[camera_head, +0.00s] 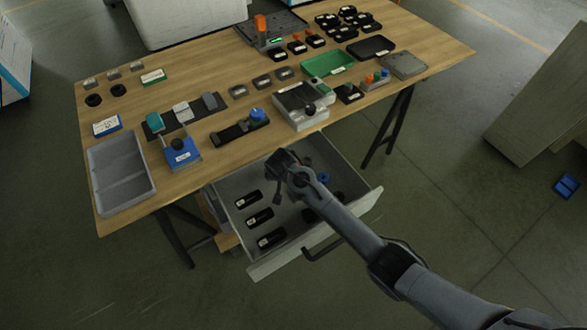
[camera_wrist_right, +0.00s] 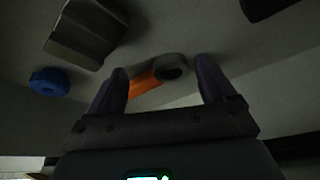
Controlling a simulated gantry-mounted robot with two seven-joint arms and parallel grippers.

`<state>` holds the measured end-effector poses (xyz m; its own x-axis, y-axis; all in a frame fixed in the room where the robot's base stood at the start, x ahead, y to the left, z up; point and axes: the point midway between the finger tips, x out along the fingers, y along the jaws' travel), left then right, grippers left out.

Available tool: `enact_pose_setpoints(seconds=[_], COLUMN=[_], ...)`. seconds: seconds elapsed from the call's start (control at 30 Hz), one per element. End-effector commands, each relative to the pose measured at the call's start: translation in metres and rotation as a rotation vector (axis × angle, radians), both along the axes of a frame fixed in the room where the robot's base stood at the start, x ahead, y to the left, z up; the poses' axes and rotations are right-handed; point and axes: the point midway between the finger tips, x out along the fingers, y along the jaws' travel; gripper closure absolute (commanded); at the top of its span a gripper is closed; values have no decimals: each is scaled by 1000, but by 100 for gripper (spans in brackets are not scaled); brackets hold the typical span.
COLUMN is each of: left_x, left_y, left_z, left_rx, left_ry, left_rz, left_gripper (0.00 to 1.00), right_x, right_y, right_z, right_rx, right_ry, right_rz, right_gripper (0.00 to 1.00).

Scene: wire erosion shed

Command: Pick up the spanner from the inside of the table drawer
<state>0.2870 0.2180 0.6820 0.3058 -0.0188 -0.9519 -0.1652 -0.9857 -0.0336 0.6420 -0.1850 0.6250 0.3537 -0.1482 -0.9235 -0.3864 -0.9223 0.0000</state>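The table drawer (camera_head: 262,265) is pulled open below the table's near edge. My right gripper (camera_head: 283,160) reaches down into the drawer's back part. In the right wrist view my right gripper (camera_wrist_right: 161,70) is open, with its two dark fingers apart. What looks like the spanner (camera_wrist_right: 145,83), with an orange handle and a grey ring end, lies on the drawer floor between the fingertips as seen there. Part of the handle is hidden behind the left finger. I cannot tell whether the fingers touch it. In the head view my arm hides the spanner. My left gripper is not in view.
Labelled black blocks (camera_head: 259,217) lie in the drawer's left half. A blue round part (camera_wrist_right: 50,82) and a grey channel-shaped piece (camera_wrist_right: 88,32) lie near the gripper. The wooden table (camera_head: 225,165) above holds trays and many small parts. The drawer walls surround the gripper.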

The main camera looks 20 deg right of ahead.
Motion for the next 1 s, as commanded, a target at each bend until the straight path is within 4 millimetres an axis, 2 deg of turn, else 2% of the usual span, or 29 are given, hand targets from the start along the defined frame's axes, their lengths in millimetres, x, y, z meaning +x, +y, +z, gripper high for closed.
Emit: enact_pose_setpoints(seconds=[0.03, 0.07, 0.4, 0.5, 0.9, 1.0], left_x=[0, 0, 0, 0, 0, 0], left_y=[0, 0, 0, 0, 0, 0], left_z=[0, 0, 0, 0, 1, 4], left_rx=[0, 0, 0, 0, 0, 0], left_ry=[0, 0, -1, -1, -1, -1], left_rz=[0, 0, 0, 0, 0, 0], left_gripper=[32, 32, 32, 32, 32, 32], right_x=[0, 0, 0, 0, 0, -2], right_y=[0, 0, 0, 0, 0, 1], right_z=[0, 0, 0, 0, 1, 4], right_rx=[0, 0, 0, 0, 0, 0], right_ry=[0, 0, 1, 1, -1, -1], right_rz=[0, 0, 0, 0, -1, 0], right_gripper=[25, 30, 82, 94, 96, 100])
